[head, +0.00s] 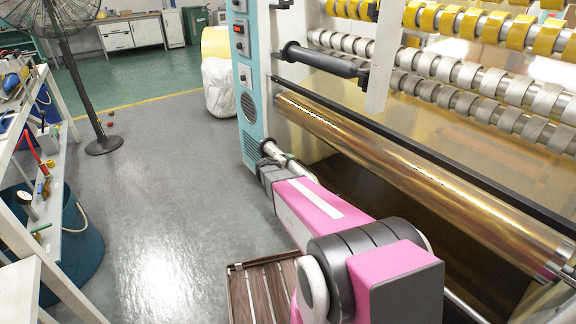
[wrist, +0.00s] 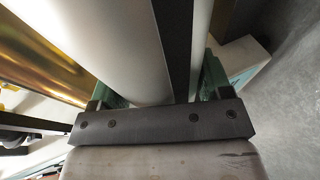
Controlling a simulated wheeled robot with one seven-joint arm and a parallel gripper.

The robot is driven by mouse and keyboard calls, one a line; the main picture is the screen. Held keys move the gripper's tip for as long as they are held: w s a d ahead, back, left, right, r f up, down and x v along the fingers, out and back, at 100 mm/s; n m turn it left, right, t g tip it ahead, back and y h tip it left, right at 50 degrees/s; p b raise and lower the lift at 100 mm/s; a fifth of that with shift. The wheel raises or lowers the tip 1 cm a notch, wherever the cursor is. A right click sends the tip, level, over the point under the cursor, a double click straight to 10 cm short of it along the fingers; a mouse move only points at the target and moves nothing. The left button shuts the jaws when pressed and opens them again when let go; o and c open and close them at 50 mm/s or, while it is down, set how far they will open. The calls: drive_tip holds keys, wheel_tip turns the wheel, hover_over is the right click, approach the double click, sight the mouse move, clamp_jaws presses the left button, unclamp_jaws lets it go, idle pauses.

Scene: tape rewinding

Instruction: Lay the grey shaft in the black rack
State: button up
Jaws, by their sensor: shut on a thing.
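The grey shaft (wrist: 110,45) is a smooth pale cylinder with a dark strip along it, filling the middle of the wrist view. My gripper (wrist: 158,92) is shut on it, with green fingers at its two sides. In the head view my gripper (head: 268,160) is beside the foot of the teal machine column, and a short pale length of the shaft (head: 271,150) shows there. My pink arm hides much of what lies behind it. I cannot make out a black rack with certainty in either view.
The large machine (head: 248,80) fills the right side, with a gold roller (head: 400,155), a long black bar (head: 420,155) and a black arbor (head: 325,60). A brown slatted platform (head: 255,290) is low in the middle. A workbench (head: 45,180) and fan (head: 85,90) stand left; floor between is clear.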

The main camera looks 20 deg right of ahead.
drive_tip(key=shift+f, duration=1.05)
idle(0.8)
drive_tip(key=o, duration=1.3)
drive_tip(key=shift+o, duration=0.2)
drive_tip(key=shift+f, duration=0.15)
drive_tip(key=v, duration=1.1)
drive_tip(key=shift+w, duration=0.1)
